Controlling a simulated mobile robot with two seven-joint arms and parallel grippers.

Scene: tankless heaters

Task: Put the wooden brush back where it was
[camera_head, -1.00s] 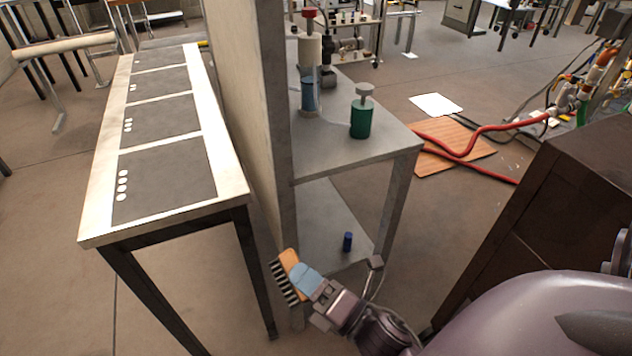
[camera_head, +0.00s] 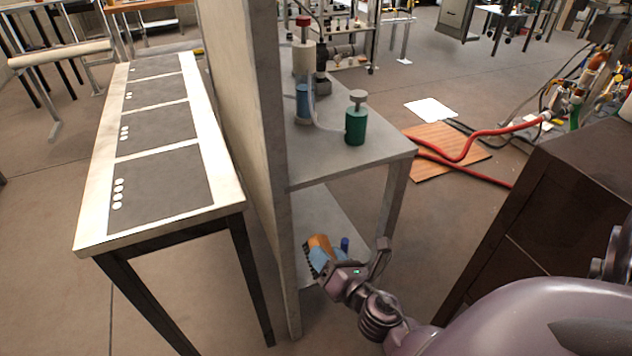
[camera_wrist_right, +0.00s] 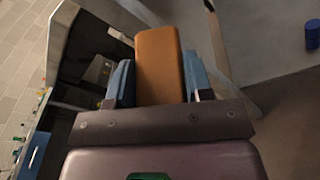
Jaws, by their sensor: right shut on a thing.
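The wooden brush (camera_head: 319,246) has an orange-brown wooden back and dark bristles on its left side. My right gripper (camera_head: 326,262) is shut on it, with blue fingers on both sides. In the right wrist view the brush (camera_wrist_right: 159,62) stands out between the two blue fingertips (camera_wrist_right: 160,82); its bristles are hidden there. In the head view the gripper and brush are at the lower grey shelf (camera_head: 318,212), near its front edge. I cannot tell whether the brush touches the shelf. My left gripper is not in view.
A small blue cylinder (camera_head: 345,243) stands on the lower shelf just right of the brush; it also shows in the wrist view (camera_wrist_right: 312,33). A tall panel (camera_head: 262,130) borders the shelf on the left. The upper shelf (camera_head: 335,160) holds a green canister (camera_head: 356,125). A shelf leg (camera_head: 394,200) stands right.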

